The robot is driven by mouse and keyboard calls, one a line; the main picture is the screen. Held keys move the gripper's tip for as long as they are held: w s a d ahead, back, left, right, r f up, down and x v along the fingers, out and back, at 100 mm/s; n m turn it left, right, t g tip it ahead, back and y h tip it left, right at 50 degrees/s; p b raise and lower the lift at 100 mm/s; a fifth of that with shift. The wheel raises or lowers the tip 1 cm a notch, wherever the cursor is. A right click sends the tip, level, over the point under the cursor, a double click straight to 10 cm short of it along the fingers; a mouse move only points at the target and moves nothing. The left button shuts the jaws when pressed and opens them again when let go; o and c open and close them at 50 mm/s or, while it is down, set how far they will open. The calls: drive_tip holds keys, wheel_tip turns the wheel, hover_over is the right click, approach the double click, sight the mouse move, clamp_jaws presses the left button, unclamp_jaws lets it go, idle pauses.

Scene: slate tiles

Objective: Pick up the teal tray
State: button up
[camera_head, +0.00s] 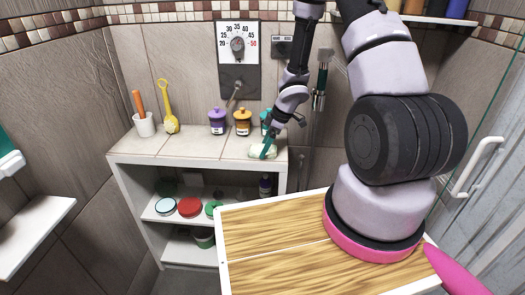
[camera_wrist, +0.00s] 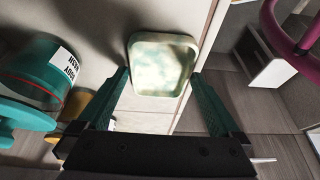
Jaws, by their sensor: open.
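The teal tray (camera_wrist: 160,64) is a small, shallow, rounded square with pale, cream-and-green marbling. In the wrist view it lies just beyond and between my fingertips, at the counter's edge. In the head view the tray (camera_head: 258,154) sits at the front right corner of the tiled counter (camera_head: 190,145), partly covered by my gripper (camera_head: 268,149). In the wrist view my gripper (camera_wrist: 160,80) has its two dark teal fingers apart, one on each side of the tray's lower part. Nothing is held. Whether a finger touches the tray cannot be told.
A teal labelled jar (camera_wrist: 40,72) stands left of my fingers in the wrist view. Purple (camera_head: 217,122) and orange (camera_head: 242,122) jars stand at the counter's back. Several containers fill the shelf (camera_head: 152,211) below.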

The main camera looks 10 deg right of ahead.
drive_tip(key=shift+f, duration=0.15)
drive_tip(key=c, duration=1)
